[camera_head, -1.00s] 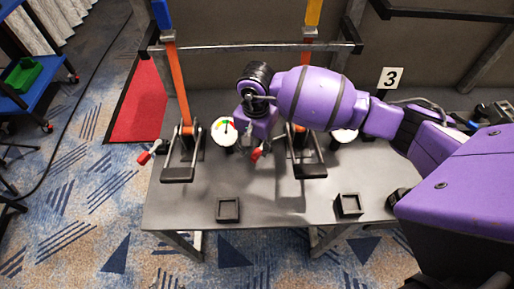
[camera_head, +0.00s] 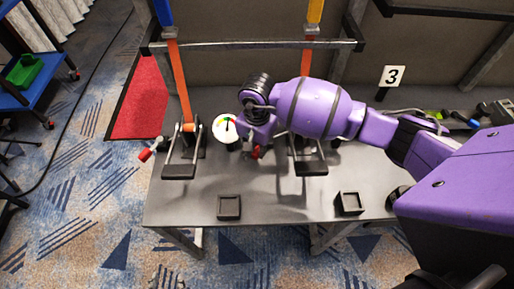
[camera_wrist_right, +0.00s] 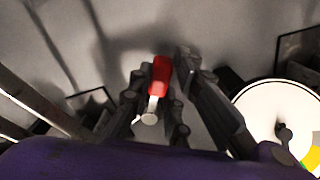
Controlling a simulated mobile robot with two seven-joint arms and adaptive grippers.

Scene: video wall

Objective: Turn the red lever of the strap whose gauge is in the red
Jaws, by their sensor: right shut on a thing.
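My right gripper (camera_head: 257,145) is shut on a red lever (camera_head: 256,153) beside the right strap's ratchet frame (camera_head: 311,168). In the right wrist view the gripper's fingers (camera_wrist_right: 161,82) lie on both sides of the red lever (camera_wrist_right: 160,74). The right orange strap (camera_head: 308,58) hangs behind my arm. The left orange strap (camera_head: 180,80) runs to its own ratchet frame (camera_head: 179,171), with another red lever (camera_head: 145,155) at its left. A round white gauge (camera_head: 226,131) stands between the frames; its needle reading is too small to tell. My left gripper is out of view.
The grey table (camera_head: 190,208) holds two small black trays, one left (camera_head: 229,206) and one right (camera_head: 349,203). A metal crossbar (camera_head: 250,45) spans above. A sign with a 3 (camera_head: 393,76) stands at the back right. The front of the table is mostly clear.

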